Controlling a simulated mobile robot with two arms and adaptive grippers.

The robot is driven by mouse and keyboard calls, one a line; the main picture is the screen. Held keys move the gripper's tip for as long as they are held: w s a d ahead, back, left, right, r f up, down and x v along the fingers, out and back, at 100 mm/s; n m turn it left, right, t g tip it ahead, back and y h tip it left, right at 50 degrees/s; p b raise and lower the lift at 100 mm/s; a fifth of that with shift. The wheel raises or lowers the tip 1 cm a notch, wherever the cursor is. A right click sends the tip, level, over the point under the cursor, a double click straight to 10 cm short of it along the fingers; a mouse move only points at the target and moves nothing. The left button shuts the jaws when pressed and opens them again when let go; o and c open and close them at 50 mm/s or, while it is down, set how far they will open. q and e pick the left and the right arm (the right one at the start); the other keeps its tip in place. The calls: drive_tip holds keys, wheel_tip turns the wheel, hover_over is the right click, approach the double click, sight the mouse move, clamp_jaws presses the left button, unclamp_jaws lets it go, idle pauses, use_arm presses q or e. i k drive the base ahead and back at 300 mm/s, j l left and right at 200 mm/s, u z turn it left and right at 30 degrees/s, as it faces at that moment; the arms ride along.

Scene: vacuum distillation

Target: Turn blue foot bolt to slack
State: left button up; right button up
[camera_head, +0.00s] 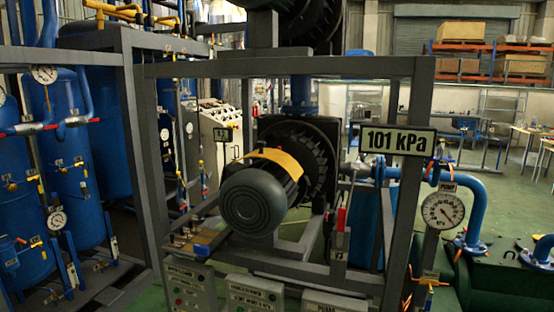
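A small blue piece (202,250) shows low on the frame, left of the pump motor (252,200); it may be the blue foot bolt, but it is too small to tell. Small brass-coloured fittings (180,240) sit beside it. The motor has a dark ribbed end and a yellow-orange band and rests inside a grey steel frame (280,67). Whether any bolt is tight or slack cannot be seen. Neither of my grippers is in view.
Control boxes (255,295) stand along the frame's lower front. A "101 kPa" sign (398,141) hangs at the right post, above a round pump gauge (442,210) and blue piping (478,195). Blue tanks (75,170) stand at left.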

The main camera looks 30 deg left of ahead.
sight(203, 250)
drive_tip(key=u, duration=1.55)
